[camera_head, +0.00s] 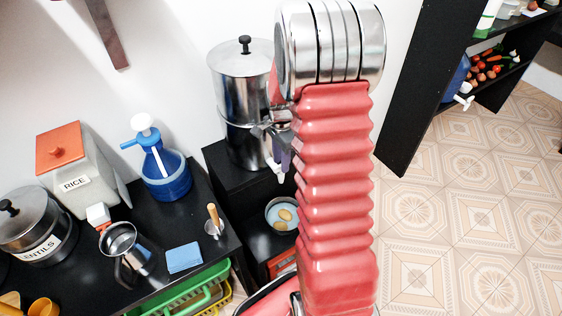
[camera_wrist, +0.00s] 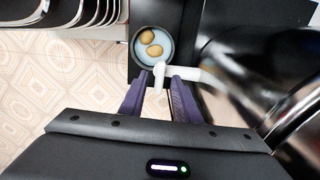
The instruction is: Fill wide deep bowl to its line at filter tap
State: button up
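The steel filter (camera_head: 240,85) stands on a black stand, with its white tap (camera_head: 273,170) low on its front. The tap also shows in the wrist view (camera_wrist: 190,73). A round bowl (camera_head: 269,209) sits below the tap on a lower black shelf. In the wrist view the bowl (camera_wrist: 134,46) holds bluish water and two yellow-brown round items. I cannot make out its line. My gripper (camera_wrist: 160,78) is open, its purple fingers apart on either side of the white tap lever. In the head view my gripper (camera_head: 281,158) is partly hidden by my arm.
The black counter at left holds a rice box (camera_head: 75,165), lentils pot (camera_head: 35,222), blue pump jug (camera_head: 160,172), metal jug (camera_head: 122,245) and blue cloth (camera_head: 184,257). A black shelf unit (camera_head: 410,90) stands at right. Tiled floor (camera_head: 470,220) at right is clear.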

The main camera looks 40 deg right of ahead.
notch_tip(320, 180, up, 13)
dwell(0.5)
dwell(1.1)
jog(key=s+a+r+n+t, duration=0.3)
jog(key=s+a+r+n, duration=0.3)
jog(key=a+r+n, duration=0.5)
jog(key=s+a+n+t, duration=0.2)
jog(key=s+a+n, duration=0.5)
jog(key=s+a, duration=0.5)
jog(key=shift+r+n+t, duration=0.3)
jog(key=shift+n, duration=0.1)
jog(key=shift+o, duration=0.2)
jog(key=shift+s, duration=0.2)
